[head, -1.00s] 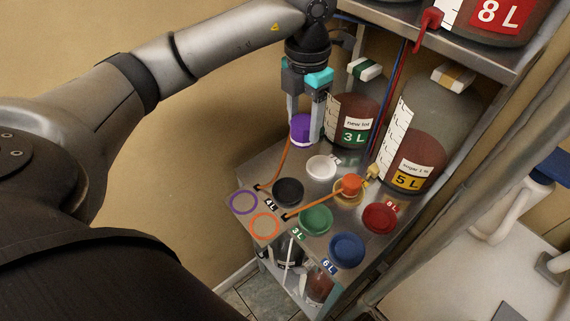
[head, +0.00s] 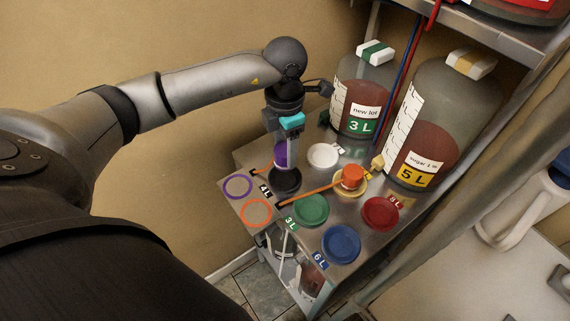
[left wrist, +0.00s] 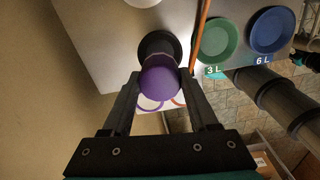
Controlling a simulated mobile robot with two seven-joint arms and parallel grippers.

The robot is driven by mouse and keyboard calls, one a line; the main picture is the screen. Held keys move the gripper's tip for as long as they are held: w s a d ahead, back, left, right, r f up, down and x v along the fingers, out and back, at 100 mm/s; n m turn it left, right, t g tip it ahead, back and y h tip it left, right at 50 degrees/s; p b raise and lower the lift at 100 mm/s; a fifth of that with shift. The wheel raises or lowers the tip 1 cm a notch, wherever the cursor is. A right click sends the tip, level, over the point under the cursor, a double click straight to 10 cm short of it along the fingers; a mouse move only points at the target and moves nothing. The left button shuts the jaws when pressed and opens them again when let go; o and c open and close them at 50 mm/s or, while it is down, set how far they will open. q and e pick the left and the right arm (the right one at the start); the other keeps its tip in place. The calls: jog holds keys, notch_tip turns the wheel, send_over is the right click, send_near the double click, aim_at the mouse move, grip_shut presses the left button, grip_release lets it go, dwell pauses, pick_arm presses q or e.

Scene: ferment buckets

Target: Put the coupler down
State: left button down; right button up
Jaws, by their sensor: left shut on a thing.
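My left gripper (head: 285,160) is shut on the purple coupler (head: 279,153), whose tube is orange. It holds the coupler upright close to the black disc (head: 286,181); I cannot tell how high above the shelf. In the left wrist view the coupler (left wrist: 160,79) sits between the two fingers and partly covers the black disc (left wrist: 158,44). The purple ring mark (head: 237,187) on the shelf is empty, to the left of the black disc. The orange ring mark (head: 256,213) is empty too. An orange coupler (head: 352,176) stands on the yellow disc. My right gripper is not in view.
White (head: 322,155), green (head: 311,210), blue (head: 341,243) and red (head: 381,213) discs lie on the metal shelf. The 3 L bottle (head: 362,98) and the 5 L bottle (head: 428,125) stand behind. An orange tube (head: 312,193) crosses the shelf.

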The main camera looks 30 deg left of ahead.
aim_at(285, 163)
pick_arm(q)
jog(key=shift+f, duration=3.05)
jog(key=shift+f, duration=0.1)
jog(key=shift+f+b, duration=0.15)
jog(key=shift+b, duration=0.15)
jog(key=shift+c, duration=0.8)
grip_release()
jog(key=shift+w+r, duration=0.1)
jog(key=shift+r, duration=0.5)
notch_tip(285, 163, up, 11)
jog(key=shift+r, duration=0.2)
